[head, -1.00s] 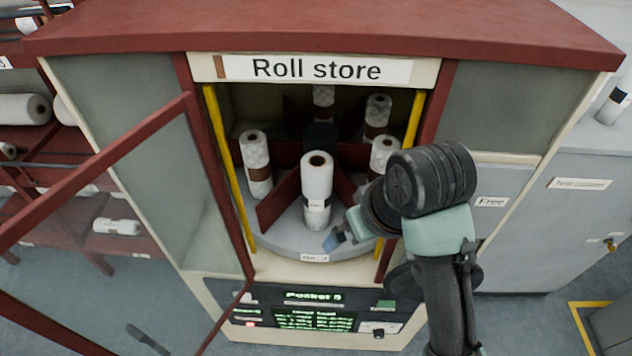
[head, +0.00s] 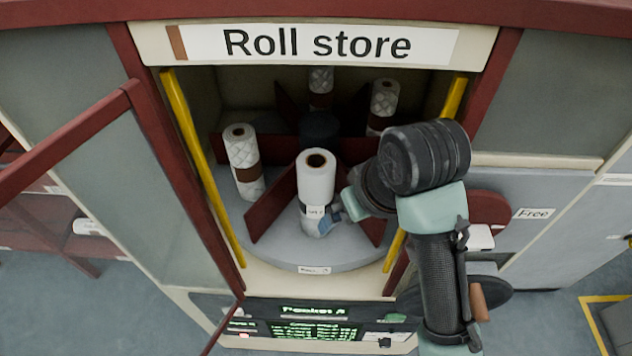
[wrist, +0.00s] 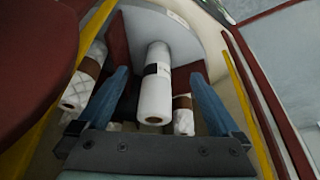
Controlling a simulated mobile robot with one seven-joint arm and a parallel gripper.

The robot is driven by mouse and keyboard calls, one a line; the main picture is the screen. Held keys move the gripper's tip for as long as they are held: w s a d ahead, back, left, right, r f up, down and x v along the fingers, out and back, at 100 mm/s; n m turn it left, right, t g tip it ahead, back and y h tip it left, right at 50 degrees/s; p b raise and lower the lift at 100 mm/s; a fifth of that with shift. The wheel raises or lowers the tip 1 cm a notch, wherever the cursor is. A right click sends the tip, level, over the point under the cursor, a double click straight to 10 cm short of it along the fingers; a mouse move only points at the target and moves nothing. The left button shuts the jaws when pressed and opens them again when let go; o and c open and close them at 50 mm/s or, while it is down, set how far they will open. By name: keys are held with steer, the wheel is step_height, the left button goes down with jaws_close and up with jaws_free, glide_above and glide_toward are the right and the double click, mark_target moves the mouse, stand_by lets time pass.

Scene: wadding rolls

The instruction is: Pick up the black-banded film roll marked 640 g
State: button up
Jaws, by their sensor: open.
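The front roll (head: 316,176) is smooth and white with a black band and a white label; the label's print is too small to read. It stands upright on the grey turntable (head: 290,245) in the roll store, between red dividers. In the wrist view the roll (wrist: 156,98) lies between my two blue fingers, its black band deeper in. My gripper (head: 326,220) is open, its fingers at the lower part of the roll. In the wrist view, the fingers of my gripper (wrist: 159,74) show gaps on both sides of the roll.
A quilted brown-banded roll (head: 243,160) stands to the left, with others behind at the right (head: 383,105) and back (head: 320,85). Red dividers (head: 272,203) flank the front pocket. Yellow posts (head: 202,165) edge the opening, and a red-framed door (head: 60,150) stands open at left.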

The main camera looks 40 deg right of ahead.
mark_target(324, 193)
steer(key=w+f+b, duration=0.1)
steer(key=w+b, duration=0.1)
steer(key=w, duration=0.1)
steer(key=w+d+f+b, duration=0.1)
steer(key=w+b, duration=0.1)
steer(key=w, duration=0.1)
steer(key=w+f+b, duration=0.2)
steer(key=shift+w+d+f, duration=0.1)
steer(key=shift+w+d, duration=0.25)
steer(key=shift+w, duration=0.05)
steer(key=w, duration=0.3)
steer(key=shift+d, duration=0.25)
steer(key=x, duration=0.2)
steer(key=shift+w+f, duration=0.2)
steer(key=shift+w+d+f, duration=0.1)
steer(key=shift+w+f, duration=0.05)
steer(key=shift+f, duration=0.2)
